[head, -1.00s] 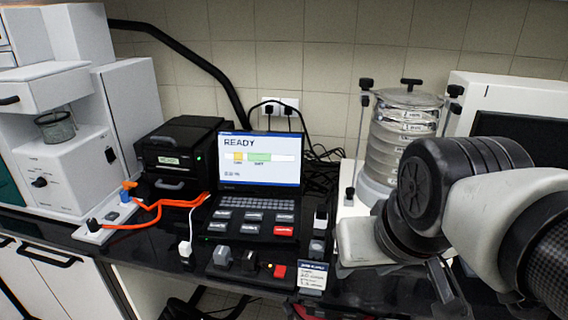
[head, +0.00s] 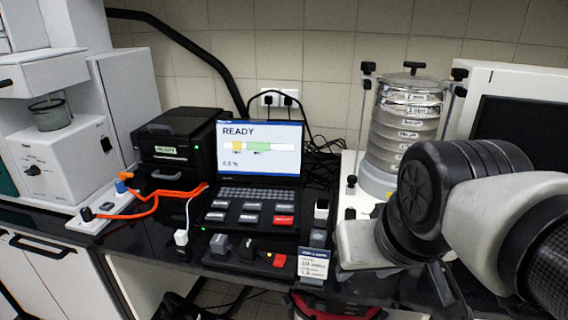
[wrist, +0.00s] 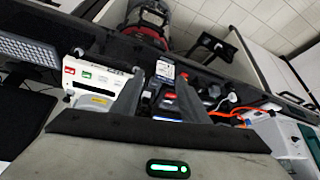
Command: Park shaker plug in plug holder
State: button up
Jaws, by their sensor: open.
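My gripper (wrist: 160,98) is open in the wrist view, with its two dark fingers apart. Dark connector-like items (wrist: 171,101), one with a blue-lit edge, lie beyond and between the fingers; I cannot tell if any touches them. In the head view the fingers are mostly hidden behind my wrist. A low black tray (head: 232,262) at the bench front holds small grey and black blocks and a red piece (head: 279,260). A white plug (head: 181,238) on a white cable stands left of it. I cannot tell which item is the shaker plug or which is the plug holder.
The sieve shaker (head: 405,125) stands behind my arm. A laptop (head: 258,155) shows READY. A printed card (head: 313,264) stands at the bench front. Orange cables run from a white strip (head: 92,226) at left. The wrist view shows a white panel with red and green buttons (wrist: 95,78).

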aim_at(322, 198)
jog(key=i+j+z, duration=0.2)
jog(key=j+z, duration=0.25)
jog(key=i+j+z, duration=0.2)
jog(key=z, duration=0.25)
jog(key=j, duration=0.1)
